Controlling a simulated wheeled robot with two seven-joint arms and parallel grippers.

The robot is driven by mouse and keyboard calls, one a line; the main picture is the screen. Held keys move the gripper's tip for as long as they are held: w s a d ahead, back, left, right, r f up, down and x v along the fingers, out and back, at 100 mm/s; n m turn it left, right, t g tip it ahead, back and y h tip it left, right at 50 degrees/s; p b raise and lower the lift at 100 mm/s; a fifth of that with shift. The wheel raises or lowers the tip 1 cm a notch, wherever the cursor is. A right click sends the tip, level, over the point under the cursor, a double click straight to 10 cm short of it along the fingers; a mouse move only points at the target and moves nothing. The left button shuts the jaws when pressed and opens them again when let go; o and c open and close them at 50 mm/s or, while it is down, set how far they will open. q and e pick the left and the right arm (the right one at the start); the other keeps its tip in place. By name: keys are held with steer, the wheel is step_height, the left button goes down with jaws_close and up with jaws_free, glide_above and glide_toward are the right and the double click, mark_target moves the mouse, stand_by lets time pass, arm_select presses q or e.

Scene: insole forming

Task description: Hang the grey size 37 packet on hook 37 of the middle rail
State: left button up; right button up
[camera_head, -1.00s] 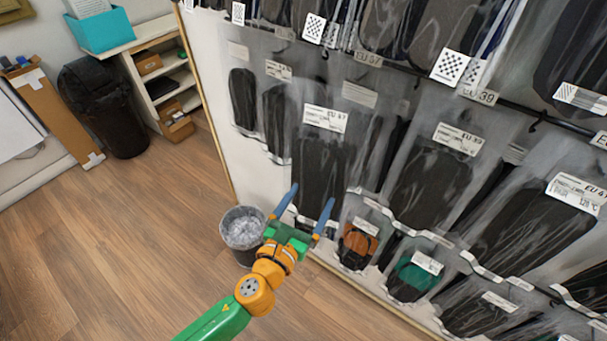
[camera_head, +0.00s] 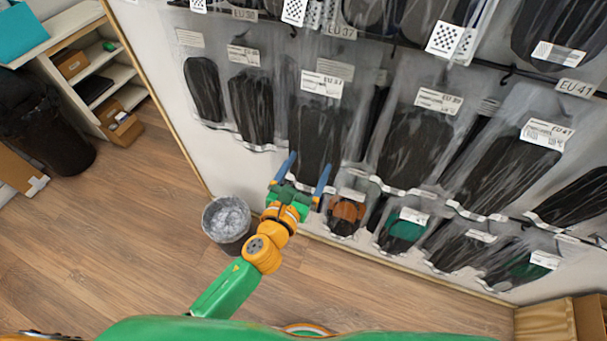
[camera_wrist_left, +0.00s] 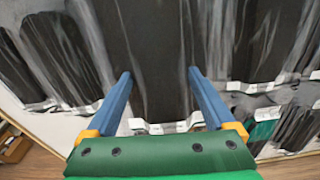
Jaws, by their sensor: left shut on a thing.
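A clear packet (camera_head: 317,125) with a dark insole and a white label that seems to read EU 37 hangs upright before the wall rack. My left gripper (camera_head: 310,161) is shut on its lower part, one blue finger along each side. The left wrist view shows the packet (camera_wrist_left: 157,75) between the fingers, its pale bottom edge just above the green palm. The EU 37 tag (camera_head: 343,33) of the middle rail (camera_head: 478,66) is above and slightly right of the packet. I cannot tell whether the packet's top is on the hook. My right gripper is not in view.
Packets hang close on both sides, including an EU 39 packet (camera_head: 425,140) on the right. Small packets with orange (camera_head: 347,211) and green (camera_head: 405,228) insoles hang below. A waste bin (camera_head: 228,219) stands on the floor by the rack.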

arm_select(q)
steer(key=shift+b+x, duration=0.55)
steer(key=shift+x, duration=1.3)
steer(key=shift+w+d+f+b, duration=0.35)
steer(key=shift+w+f+b, duration=0.1)
steer(key=shift+w, duration=0.3)
steer(key=o, duration=1.1)
steer(key=shift+o, duration=0.2)
steer(key=shift+s+a, duration=0.1)
steer(key=shift+s, duration=0.05)
